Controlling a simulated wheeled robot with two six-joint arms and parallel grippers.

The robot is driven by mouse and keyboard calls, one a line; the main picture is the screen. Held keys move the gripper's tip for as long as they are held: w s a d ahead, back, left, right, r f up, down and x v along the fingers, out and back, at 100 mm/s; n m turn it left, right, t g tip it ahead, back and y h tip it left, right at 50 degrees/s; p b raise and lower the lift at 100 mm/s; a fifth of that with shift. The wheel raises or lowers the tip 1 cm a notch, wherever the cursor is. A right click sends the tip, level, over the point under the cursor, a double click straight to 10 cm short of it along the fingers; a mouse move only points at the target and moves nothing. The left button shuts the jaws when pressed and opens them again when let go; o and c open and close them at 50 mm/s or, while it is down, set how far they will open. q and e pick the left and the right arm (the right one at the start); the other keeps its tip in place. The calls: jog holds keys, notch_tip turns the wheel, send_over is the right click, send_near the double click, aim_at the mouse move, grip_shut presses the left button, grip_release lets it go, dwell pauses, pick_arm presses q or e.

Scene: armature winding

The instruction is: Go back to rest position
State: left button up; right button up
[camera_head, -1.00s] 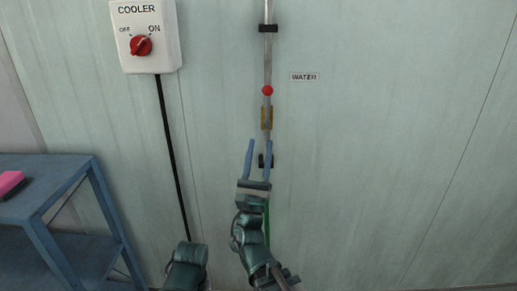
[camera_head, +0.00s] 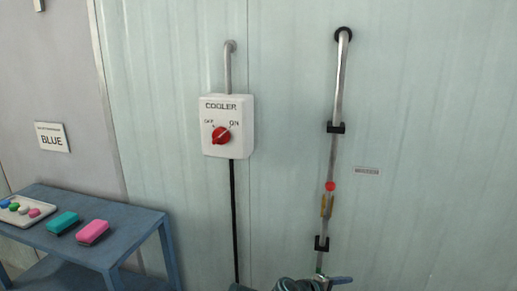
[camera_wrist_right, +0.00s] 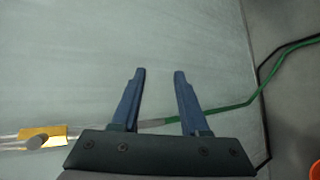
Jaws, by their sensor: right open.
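My right gripper (camera_wrist_right: 159,73) is open in the right wrist view, with nothing between its two blue fingers. In the head view only part of my right gripper (camera_head: 340,280) shows at the bottom edge, below the water pipe (camera_head: 337,100). A yellow valve handle (camera_head: 326,205) is on that pipe, below a red ball (camera_head: 330,186). The valve handle also shows at the left of the right wrist view (camera_wrist_right: 42,134), to the side of the gripper and apart from it. My left gripper is not in view.
A white cooler switch box (camera_head: 228,127) with a red knob (camera_head: 221,135) is on the wall. A blue table (camera_head: 110,246) at left holds a tray (camera_head: 10,221), a teal block (camera_head: 62,222) and a pink block (camera_head: 92,232). A green hose (camera_wrist_right: 240,105) runs along the wall.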

pick_arm(q)
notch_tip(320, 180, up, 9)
jog(key=p, duration=0.7)
pick_arm(e)
jog(key=s+a+f+m+g+y, duration=0.1)
jog(key=s+a+m+g+y, duration=0.1)
jog(key=s+a+y, duration=0.3)
jog(key=s+a+f+m+g+y, duration=0.2)
jog(key=s+a+g+y, duration=0.2)
jog(key=a, duration=0.8)
jog(key=shift+s+a+f+m+g+y, duration=0.15)
jog(key=shift+s+m+g+y, duration=0.15)
jog(key=shift+s+y, duration=0.55)
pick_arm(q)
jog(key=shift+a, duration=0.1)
pick_arm(e)
jog(key=shift+s+a+h, duration=0.1)
jog(key=shift+s+h, duration=0.1)
jog(key=shift+h, duration=0.05)
